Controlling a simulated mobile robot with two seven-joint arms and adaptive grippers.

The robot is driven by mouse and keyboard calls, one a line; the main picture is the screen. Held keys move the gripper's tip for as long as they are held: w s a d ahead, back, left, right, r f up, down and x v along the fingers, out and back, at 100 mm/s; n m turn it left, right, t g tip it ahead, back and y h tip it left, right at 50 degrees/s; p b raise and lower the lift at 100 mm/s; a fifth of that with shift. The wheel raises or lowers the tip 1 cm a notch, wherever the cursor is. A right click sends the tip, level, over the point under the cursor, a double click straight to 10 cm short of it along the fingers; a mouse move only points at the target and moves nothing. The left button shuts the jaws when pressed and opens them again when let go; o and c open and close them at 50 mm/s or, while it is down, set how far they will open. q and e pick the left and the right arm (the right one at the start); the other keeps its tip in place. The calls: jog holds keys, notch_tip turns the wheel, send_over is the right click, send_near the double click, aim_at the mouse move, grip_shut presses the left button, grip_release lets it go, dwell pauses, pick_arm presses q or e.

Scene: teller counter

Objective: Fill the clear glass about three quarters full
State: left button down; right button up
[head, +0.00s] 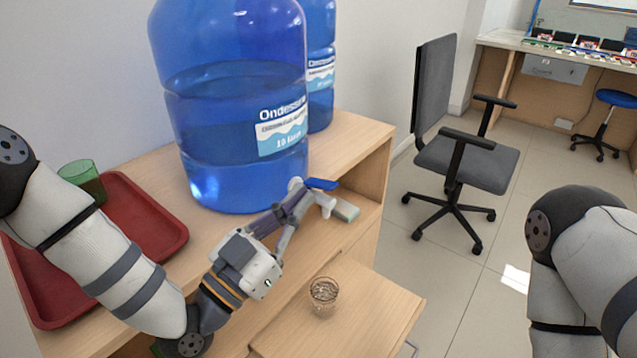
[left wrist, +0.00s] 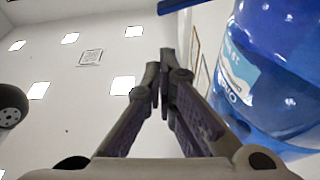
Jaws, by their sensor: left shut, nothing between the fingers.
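The clear glass (head: 324,290) stands upright on the low wooden shelf, below the tap in the head view. Something like water shows in it, but I cannot tell its level. The large blue water bottle (head: 235,175) stands on the wooden cabinet top; it also shows in the left wrist view (left wrist: 285,60). Its white tap (head: 326,206) has a blue lever (head: 322,184). My left gripper (head: 296,205) is shut and empty, its fingertips close beside the tap; I cannot tell if they touch. It also shows in the left wrist view (left wrist: 164,78). My right gripper is out of view.
A red tray (head: 160,215) with a green glass (head: 82,178) is on the cabinet at left. A small grey-green block (head: 345,211) lies near the tap. A second bottle (head: 320,60) stands behind. An office chair (head: 465,160) is at right on open floor.

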pick_arm(q)
jog(key=v, duration=0.3)
jog(key=shift+s, duration=0.1)
dwell(1.5)
jog(key=s+a+f+n+g+y, duration=0.1)
jog(key=s+f+n+g+y, duration=0.15)
jog(key=s+f+g, duration=0.6)
jog(key=s+f+n+g+y, duration=0.1)
jog(key=s+f+y, duration=0.25)
jog(key=f, duration=0.95)
jog(key=s+a+f+n+g+y, duration=0.1)
jog(key=s+a+f+g+y, duration=0.1)
jog(key=s+a, duration=0.3)
jog(key=s+a+f+n+g+y, duration=0.2)
jog(key=s+a+f+g+y, duration=0.1)
jog(key=s, duration=0.8)
jog(key=s+a+f+n+g+y, duration=0.2)
jog(key=s+a+g, duration=0.3)
jog(key=s, duration=0.3)
jog(key=shift+s+a+f, duration=0.35)
jog(key=shift+a, duration=0.55)
